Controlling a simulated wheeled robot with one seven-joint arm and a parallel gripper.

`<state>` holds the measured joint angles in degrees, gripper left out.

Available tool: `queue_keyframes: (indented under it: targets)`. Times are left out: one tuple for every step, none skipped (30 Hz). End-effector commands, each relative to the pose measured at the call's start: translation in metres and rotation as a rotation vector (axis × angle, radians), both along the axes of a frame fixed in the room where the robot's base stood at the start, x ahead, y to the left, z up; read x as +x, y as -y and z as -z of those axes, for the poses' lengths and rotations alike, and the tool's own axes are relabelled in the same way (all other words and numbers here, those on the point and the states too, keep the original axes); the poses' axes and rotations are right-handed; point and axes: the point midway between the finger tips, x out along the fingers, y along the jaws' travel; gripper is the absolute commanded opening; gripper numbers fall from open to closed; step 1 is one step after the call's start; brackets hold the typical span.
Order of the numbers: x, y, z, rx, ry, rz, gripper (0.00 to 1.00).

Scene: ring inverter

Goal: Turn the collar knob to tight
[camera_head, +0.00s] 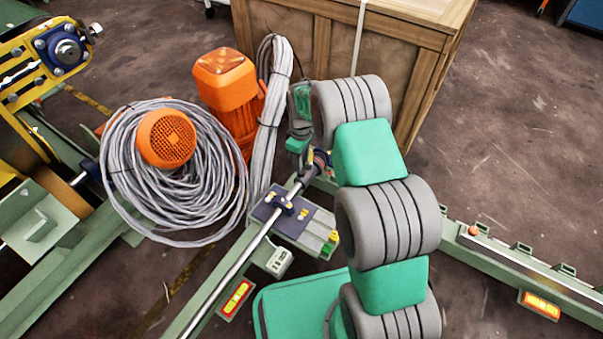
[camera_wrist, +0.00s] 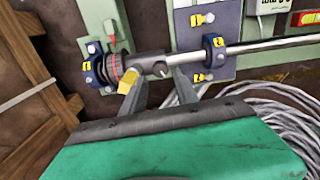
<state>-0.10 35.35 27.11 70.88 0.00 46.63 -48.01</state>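The collar knob (camera_wrist: 146,66) is a grey cylinder on the steel shaft in the wrist view, with a dark hole in its side and a red-marked ring (camera_wrist: 117,67) at its left. A yellow piece (camera_wrist: 128,82) shows just below it, near my left finger. My gripper (camera_wrist: 157,76) has its two grey fingers apart, with their tips at the collar's near side. Whether they touch it I cannot tell. In the head view my gripper (camera_head: 298,143) is small and partly hidden, close to the collar end of the shaft (camera_head: 240,262). Any tight mark is too small to read.
Blue shaft brackets (camera_wrist: 214,52) with yellow tags flank the collar. A wooden crate (camera_head: 292,28) stands behind my arm. Coiled grey cable (camera_head: 205,205) and orange motors (camera_head: 225,85) lie left of the shaft. Green frame rails (camera_head: 500,262) run across the floor.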

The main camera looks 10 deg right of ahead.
Motion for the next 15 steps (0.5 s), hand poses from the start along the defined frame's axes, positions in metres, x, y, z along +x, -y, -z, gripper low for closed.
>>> queue_keyframes:
  targets:
    - [-0.001, 0.000, 0.017, 0.000, -0.003, 0.000, 0.36]
    - [-0.001, 0.000, 0.023, 0.000, -0.003, 0.001, 0.36]
    - [-0.001, 0.000, 0.030, 0.000, -0.003, 0.001, 0.36]
    - [-0.001, 0.000, 0.036, 0.001, -0.002, 0.001, 0.36]
    - [-0.001, 0.000, 0.040, 0.000, -0.001, 0.001, 0.36]
    - [0.000, 0.000, 0.044, 0.000, -0.001, 0.001, 0.36]
    - [0.000, 0.000, 0.046, 0.000, 0.000, 0.001, 0.36]
    - [0.000, 0.000, 0.047, 0.000, 0.000, 0.001, 0.36]
    - [0.000, 0.000, 0.048, 0.000, 0.000, 0.001, 0.36]
    - [0.000, 0.000, 0.048, 0.000, 0.000, 0.001, 0.36]
    - [0.000, 0.000, 0.047, -0.001, 0.001, 0.002, 0.36]
    - [0.000, 0.000, 0.047, 0.000, 0.000, 0.002, 0.36]
    - [0.000, 0.000, 0.047, 0.000, 0.000, 0.002, 0.36]
    - [0.000, 0.000, 0.047, 0.000, 0.000, 0.002, 0.36]
    - [0.000, 0.000, 0.047, 0.000, 0.000, 0.002, 0.35]
